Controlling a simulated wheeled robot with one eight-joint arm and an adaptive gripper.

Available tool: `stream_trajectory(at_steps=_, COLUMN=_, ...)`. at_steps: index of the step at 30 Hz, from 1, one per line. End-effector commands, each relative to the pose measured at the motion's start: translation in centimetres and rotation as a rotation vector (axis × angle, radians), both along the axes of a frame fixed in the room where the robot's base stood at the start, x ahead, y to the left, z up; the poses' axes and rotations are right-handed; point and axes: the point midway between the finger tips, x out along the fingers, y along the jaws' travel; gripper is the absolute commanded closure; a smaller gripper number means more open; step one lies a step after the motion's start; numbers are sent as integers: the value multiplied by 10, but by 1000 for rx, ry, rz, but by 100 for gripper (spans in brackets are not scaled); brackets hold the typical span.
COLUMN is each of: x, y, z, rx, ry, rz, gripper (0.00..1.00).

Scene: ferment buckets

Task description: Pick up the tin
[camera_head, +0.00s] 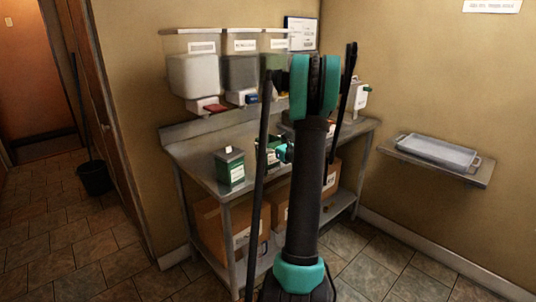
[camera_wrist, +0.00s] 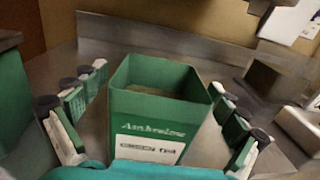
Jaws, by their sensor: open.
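A green, open-topped tin (camera_wrist: 160,110) with a white label stands upright on the metal counter, in the middle of the wrist view. My gripper (camera_wrist: 158,80) is open, with its padded fingers on either side of this tin. Gaps show between the fingers and the tin's walls; contact cannot be seen. Another green tin (camera_head: 230,170) with a pale label stands on the counter at left in the head view. A green side at the left edge of the wrist view (camera_wrist: 12,95) may be this one. My arm hides much of the counter's middle in the head view.
The metal counter (camera_head: 196,172) stands against the wall, with cardboard boxes (camera_head: 225,230) on its lower shelf. Dispenser bins (camera_head: 193,75) hang above it. Blocky objects (camera_wrist: 268,80) stand right of the tin. A wall shelf at right holds a tray (camera_head: 437,152).

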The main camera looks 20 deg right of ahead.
Motion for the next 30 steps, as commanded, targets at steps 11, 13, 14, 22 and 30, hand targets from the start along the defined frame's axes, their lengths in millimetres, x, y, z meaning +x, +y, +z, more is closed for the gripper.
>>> stream_trajectory(at_steps=11, x=0, y=0, z=0, rx=0, ry=0, rz=0, gripper=29)
stream_trajectory(at_steps=13, x=0, y=0, z=0, rx=0, ry=0, rz=0, gripper=37)
stream_trajectory(at_steps=14, x=0, y=0, z=0, rx=0, ry=0, rz=0, gripper=41)
stream_trajectory(at_steps=22, x=0, y=0, z=0, rx=0, ry=0, rz=0, gripper=75)
stream_trajectory(at_steps=30, x=0, y=0, z=0, rx=0, ry=0, rz=0, gripper=84)
